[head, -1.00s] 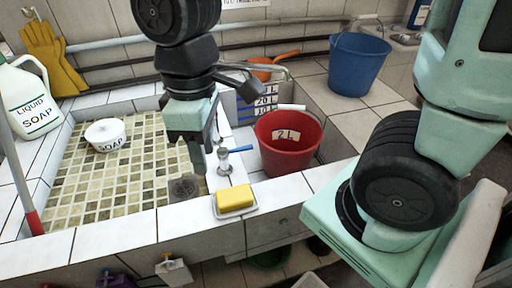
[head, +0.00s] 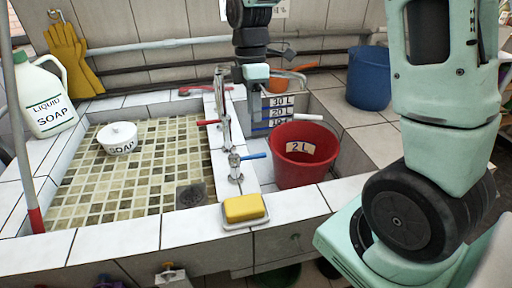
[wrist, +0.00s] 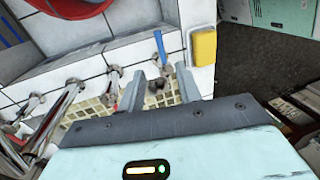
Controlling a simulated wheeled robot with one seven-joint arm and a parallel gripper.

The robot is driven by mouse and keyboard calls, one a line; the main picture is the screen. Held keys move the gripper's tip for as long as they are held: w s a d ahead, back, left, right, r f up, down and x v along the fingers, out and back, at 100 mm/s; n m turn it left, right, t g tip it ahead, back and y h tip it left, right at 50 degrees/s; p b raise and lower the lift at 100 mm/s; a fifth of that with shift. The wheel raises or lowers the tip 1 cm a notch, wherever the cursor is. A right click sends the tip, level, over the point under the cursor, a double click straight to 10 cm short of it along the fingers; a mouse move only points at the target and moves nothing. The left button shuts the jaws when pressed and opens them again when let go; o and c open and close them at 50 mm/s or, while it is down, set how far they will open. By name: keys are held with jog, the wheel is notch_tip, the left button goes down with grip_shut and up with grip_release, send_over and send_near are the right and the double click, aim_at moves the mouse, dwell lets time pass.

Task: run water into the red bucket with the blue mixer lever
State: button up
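The red bucket (head: 298,172), labelled 2 L, stands upright in the right-hand recess of the sink; its rim shows in the wrist view (wrist: 72,5). The blue lever (head: 254,156) sticks out to the right from a small metal valve on the tiled divider, towards the bucket. It also shows in the wrist view (wrist: 160,46), beyond the gap between my fingers. A metal tap (head: 222,100) stands farther back on the divider. My gripper (wrist: 160,88) is open and empty above the sink; in the head view it is behind the valve. I see no running water.
Yellow soap (head: 244,207) lies on a dish at the front ledge. A soap pot (head: 118,138) stands in the mosaic basin, with a liquid soap jug (head: 44,98) at left. A red lever (head: 208,122) sits beside the tap. A blue bucket (head: 368,78) stands back right.

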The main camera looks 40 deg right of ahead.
aim_at(248, 157)
jog(key=f, duration=0.3)
jog(key=s+f, duration=0.1)
jog(key=f, duration=0.3)
jog(key=s+f, duration=0.1)
jog(key=f, duration=0.3)
jog(key=shift+a, duration=0.4)
jog(key=shift+c, duration=0.2)
